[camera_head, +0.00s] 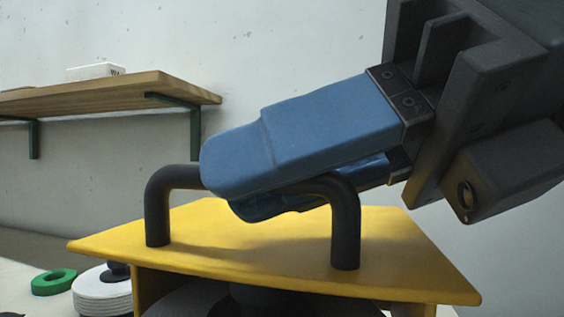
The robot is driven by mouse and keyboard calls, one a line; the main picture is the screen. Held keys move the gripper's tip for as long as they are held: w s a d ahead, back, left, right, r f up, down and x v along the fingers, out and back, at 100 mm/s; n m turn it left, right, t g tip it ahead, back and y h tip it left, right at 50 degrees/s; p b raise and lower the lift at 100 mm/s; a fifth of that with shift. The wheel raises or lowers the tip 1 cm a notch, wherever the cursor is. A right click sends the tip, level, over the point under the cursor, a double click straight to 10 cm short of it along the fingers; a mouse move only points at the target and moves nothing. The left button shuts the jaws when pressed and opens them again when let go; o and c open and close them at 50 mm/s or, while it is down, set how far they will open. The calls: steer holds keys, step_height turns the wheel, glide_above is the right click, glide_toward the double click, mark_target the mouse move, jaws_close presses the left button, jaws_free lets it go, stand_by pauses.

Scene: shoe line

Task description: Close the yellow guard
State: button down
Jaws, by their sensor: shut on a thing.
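The yellow guard (255,265) is a flat yellow panel in the lower middle, with a yellow side wall below its left part. A black U-shaped handle (345,225) stands up from its top. My gripper (235,185) comes in from the upper right. Its two blue fingers are closed around the handle's horizontal bar, one in front and one behind. The middle of the bar is hidden by the front finger. A dark, rounded part shows in shadow under the guard, mostly hidden.
A wooden shelf (110,92) on dark brackets is on the wall at left, with a white box (95,71) on it. At lower left a green ring (53,282) and a white ribbed disc stack (102,293) sit on a pale surface, close to the guard.

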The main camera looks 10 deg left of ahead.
steer(key=shift+s+f, duration=0.15)
steer(key=shift+f, duration=0.1)
steer(key=c, duration=1.2)
jaws_free()
steer(key=shift+o, duration=0.2)
steer(key=shift+r, duration=0.1)
steer(key=v, duration=0.8)
steer(key=shift+p, duration=0.3)
steer(key=shift+a, duration=0.1)
